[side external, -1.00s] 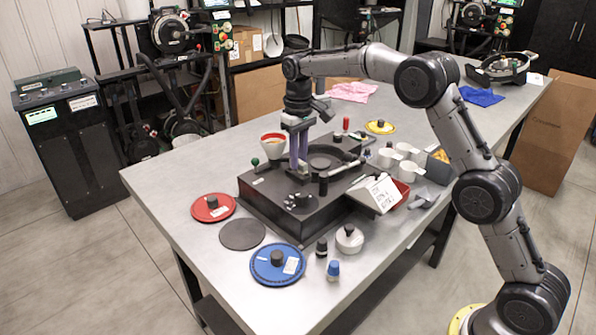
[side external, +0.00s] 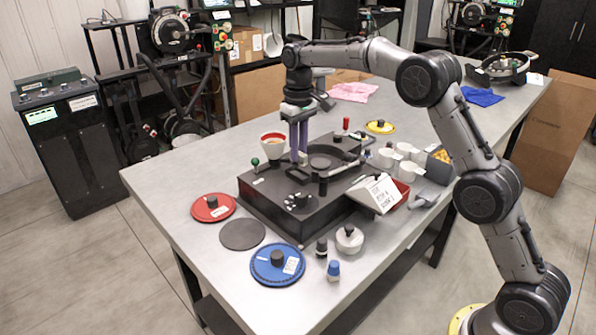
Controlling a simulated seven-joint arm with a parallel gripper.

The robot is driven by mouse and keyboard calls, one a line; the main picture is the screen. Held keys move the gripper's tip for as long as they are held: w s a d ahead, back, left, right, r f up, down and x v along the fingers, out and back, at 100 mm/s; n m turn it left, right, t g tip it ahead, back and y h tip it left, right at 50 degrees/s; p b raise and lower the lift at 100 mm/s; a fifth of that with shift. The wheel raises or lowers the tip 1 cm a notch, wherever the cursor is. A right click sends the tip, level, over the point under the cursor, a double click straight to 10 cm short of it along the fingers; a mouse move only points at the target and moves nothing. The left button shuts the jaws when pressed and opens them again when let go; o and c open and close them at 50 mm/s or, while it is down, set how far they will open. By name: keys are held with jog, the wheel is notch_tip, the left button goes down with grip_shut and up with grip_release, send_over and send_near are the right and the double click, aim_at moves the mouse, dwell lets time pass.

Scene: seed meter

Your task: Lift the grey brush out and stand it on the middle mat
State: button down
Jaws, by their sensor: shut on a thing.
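My gripper (side external: 299,160), with purple fingers, points down over the left part of the dark seed meter (side external: 262,212), close to its round recess. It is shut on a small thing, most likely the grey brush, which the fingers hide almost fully. I cannot tell whether the brush is clear of the seed meter. The middle mat (side external: 242,235) is a bare dark round on the table. It lies between a red disc (side external: 213,208) and a blue disc (side external: 277,265), left of the seed meter.
A white and red cup (side external: 273,145) stands close behind the gripper's left side. A green-topped knob (side external: 255,162) rises at the seed meter's left edge. A labelled box (side external: 378,193), small bottles (side external: 333,270) and white cups (side external: 407,168) crowd the right and front.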

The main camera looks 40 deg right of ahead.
jog(key=shift+r, duration=1.35)
jog(key=shift+w+f+m, duration=0.1)
jog(key=shift+w+m, duration=0.1)
jog(key=shift+m, duration=0.4)
jog(key=a+f, duration=0.1)
jog(key=a, duration=0.1)
jog(key=w+a+f, duration=0.1)
jog(key=a, duration=0.2)
jog(key=a+f, duration=0.2)
jog(key=shift+w+a+f, duration=0.1)
jog(key=shift+w+a, duration=0.1)
jog(key=shift+a, duration=0.05)
jog(key=s+a+f+n, duration=0.1)
jog(key=a+f, duration=0.2)
jog(key=a, duration=0.5)
jog(key=shift+s+a+f, duration=0.1)
jog(key=shift+s+f, duration=0.05)
jog(key=shift+f, duration=3.05)
jog(key=shift+f, duration=0.5)
